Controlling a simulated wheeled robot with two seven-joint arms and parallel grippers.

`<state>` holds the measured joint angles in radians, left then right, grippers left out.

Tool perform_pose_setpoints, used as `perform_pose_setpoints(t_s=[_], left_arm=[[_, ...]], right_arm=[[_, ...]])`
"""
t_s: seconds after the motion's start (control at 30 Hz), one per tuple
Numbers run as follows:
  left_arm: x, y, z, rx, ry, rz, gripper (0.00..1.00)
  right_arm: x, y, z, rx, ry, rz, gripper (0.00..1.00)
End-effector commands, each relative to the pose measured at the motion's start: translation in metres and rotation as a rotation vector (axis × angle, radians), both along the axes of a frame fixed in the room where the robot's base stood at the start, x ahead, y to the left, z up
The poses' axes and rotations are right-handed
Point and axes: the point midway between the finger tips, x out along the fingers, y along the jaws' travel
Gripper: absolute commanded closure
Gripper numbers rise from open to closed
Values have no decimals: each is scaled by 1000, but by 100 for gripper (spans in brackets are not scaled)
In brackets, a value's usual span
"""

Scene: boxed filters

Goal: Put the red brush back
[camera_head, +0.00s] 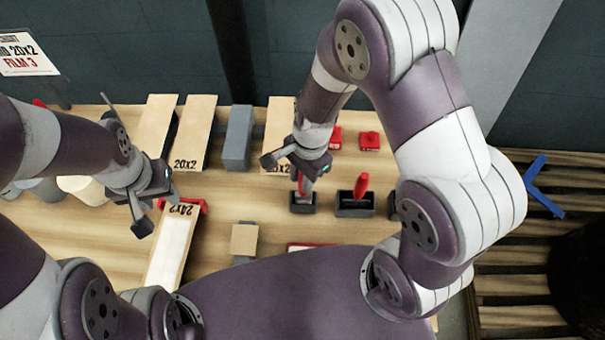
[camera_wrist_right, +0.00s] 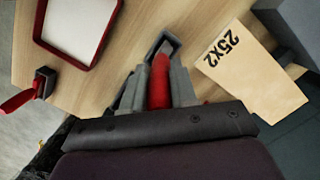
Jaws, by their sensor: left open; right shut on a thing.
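My right gripper (camera_head: 300,168) is shut on a red brush (camera_head: 303,184), its handle between the fingers. The brush also shows in the right wrist view (camera_wrist_right: 160,82). Its lower end is at a small dark holder (camera_head: 302,206), whose opening shows in the right wrist view (camera_wrist_right: 167,44). I cannot tell how deep the brush sits in it. A second red-handled tool (camera_head: 361,186) stands in another dark holder (camera_head: 355,207) to the right. My left gripper (camera_head: 158,210) is open and empty above the table at the left.
A box marked 24x2 (camera_head: 171,250) lies below my left gripper. Boxes marked 20x2 (camera_head: 193,130) and 25x2 (camera_wrist_right: 255,80) and a grey block (camera_head: 238,138) line the back. A red block (camera_head: 369,140) stands behind the holders. A red-rimmed tray (camera_wrist_right: 98,50) lies nearby.

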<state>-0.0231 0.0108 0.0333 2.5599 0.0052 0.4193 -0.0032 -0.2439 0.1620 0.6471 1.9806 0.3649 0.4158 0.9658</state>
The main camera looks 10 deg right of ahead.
Motion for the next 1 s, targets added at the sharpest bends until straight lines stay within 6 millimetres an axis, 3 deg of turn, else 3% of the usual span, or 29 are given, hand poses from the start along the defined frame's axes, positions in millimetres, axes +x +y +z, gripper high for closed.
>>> perform_pose_setpoints(t_s=[0.7,0.73,0.8,1.0], left_arm=[[0,0,-9,0,0,0,57],[0,0,-8,0,0,0,57],[0,0,-8,0,0,0,57],[0,0,-8,0,0,0,57]], right_arm=[[0,0,-13,0,0,0,100],[0,0,-12,0,0,0,66],[0,0,-12,0,0,0,44],[0,0,-12,0,0,0,43]])
